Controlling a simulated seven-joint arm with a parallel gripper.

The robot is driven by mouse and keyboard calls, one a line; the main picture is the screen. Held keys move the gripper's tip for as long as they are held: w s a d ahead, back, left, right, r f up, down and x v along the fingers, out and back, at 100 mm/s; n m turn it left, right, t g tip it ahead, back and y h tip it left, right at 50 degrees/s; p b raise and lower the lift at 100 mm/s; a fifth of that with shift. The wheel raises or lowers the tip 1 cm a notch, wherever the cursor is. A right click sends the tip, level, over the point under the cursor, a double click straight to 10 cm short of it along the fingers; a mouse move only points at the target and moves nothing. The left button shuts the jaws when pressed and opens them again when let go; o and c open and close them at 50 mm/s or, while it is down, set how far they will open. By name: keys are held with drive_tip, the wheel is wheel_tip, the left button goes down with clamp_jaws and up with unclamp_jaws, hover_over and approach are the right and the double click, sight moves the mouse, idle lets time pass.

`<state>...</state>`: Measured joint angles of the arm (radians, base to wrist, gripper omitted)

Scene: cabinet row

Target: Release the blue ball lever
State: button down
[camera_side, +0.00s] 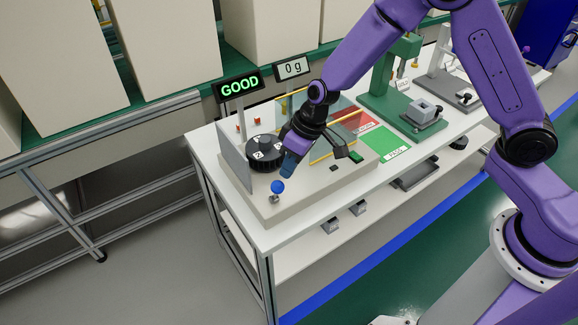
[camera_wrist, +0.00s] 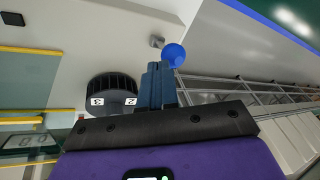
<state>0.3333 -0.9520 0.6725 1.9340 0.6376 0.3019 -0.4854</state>
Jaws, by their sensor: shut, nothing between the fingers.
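The blue ball lever (camera_side: 277,187) stands at the front left corner of the beige machine base, its blue ball on top of a short metal stem. In the wrist view the blue ball (camera_wrist: 174,54) shows just beyond the fingertips, with its metal base to the left of it. My gripper (camera_side: 288,170) is shut and empty, pointing down, a little above and to the right of the ball in the side view. In the wrist view the blue fingers (camera_wrist: 159,70) are together. A small gap seems to separate them from the ball, but contact is hard to judge.
A black numbered dial (camera_side: 264,151) stands close behind my gripper. A clear panel and a post with a GOOD display (camera_side: 240,86) rise behind it. Yellow rails, red and green pads (camera_side: 390,146) and a green press (camera_side: 405,75) lie to the right. Space in front is free.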

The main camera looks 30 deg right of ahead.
drive_tip(key=s+d+r, duration=0.2)
drive_tip(key=d+r, duration=0.4)
drive_tip(key=r, duration=0.4)
drive_tip(key=shift+s+d, duration=0.2)
idle(0.5)
